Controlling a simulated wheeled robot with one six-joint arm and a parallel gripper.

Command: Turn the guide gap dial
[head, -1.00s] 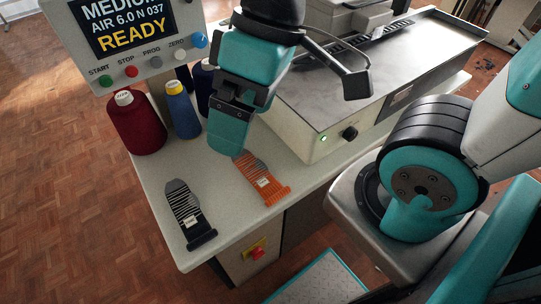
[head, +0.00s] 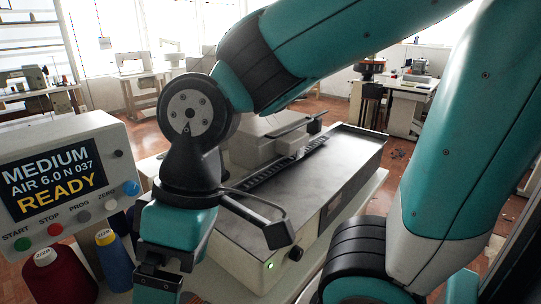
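A black round knob (head: 296,253) sits on the front face of the long, low machine (head: 238,262), beside a small green light. It is the only dial-like part I make out on this machine, and I cannot read a label that names it the guide gap dial. My gripper (head: 157,285) hangs pointing down at the bottom of the view, left of the machine's front corner and apart from the knob. Its fingertips are cut off by the lower edge, so I cannot tell whether it is open or shut.
A control box (head: 119,148) reading MEDIUM, AIR 6.0 N 037, READY stands at left.

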